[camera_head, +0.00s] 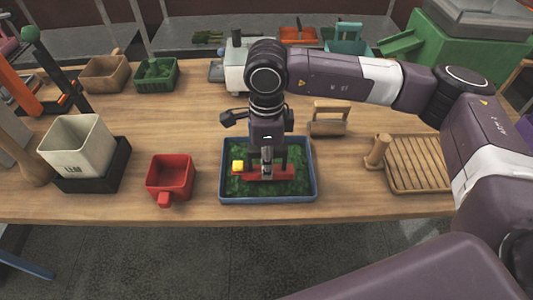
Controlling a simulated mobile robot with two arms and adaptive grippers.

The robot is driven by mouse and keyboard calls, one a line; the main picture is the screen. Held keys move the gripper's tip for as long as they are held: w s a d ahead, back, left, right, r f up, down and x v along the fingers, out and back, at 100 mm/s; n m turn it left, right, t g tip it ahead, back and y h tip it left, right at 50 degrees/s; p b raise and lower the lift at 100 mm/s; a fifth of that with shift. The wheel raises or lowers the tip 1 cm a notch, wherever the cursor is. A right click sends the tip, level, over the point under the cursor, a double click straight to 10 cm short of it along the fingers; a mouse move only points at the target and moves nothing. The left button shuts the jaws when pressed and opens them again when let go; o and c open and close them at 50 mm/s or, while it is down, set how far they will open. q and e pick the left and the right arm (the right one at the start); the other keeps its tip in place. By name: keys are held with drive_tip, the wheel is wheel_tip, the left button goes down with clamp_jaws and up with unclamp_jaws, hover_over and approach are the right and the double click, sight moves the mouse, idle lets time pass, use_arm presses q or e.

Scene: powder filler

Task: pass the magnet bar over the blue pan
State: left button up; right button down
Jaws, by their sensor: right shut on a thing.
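The blue pan (312,193) sits near the front edge of the wooden table, with a green fill (292,184) inside. My right gripper (267,162) points down over the pan and is shut on the magnet bar (283,174). The bar is red and lies crosswise above the green fill, within the pan's rim. The gap between bar and fill cannot be judged. My left gripper is not in view.
A red scoop-like box (170,177) stands left of the pan, and a cream bin (77,147) on a black base is farther left. A wooden handled block (329,118) stands behind right. A slatted wooden tray (419,163) lies right. Bare table separates them.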

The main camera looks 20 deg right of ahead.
drive_tip(key=shift+s+a+r, duration=0.1)
drive_tip(key=shift+s+r, duration=0.05)
drive_tip(key=shift+s, duration=0.2)
drive_tip(key=shift+r+p, duration=1.35)
drive_tip(key=shift+r, duration=1.5)
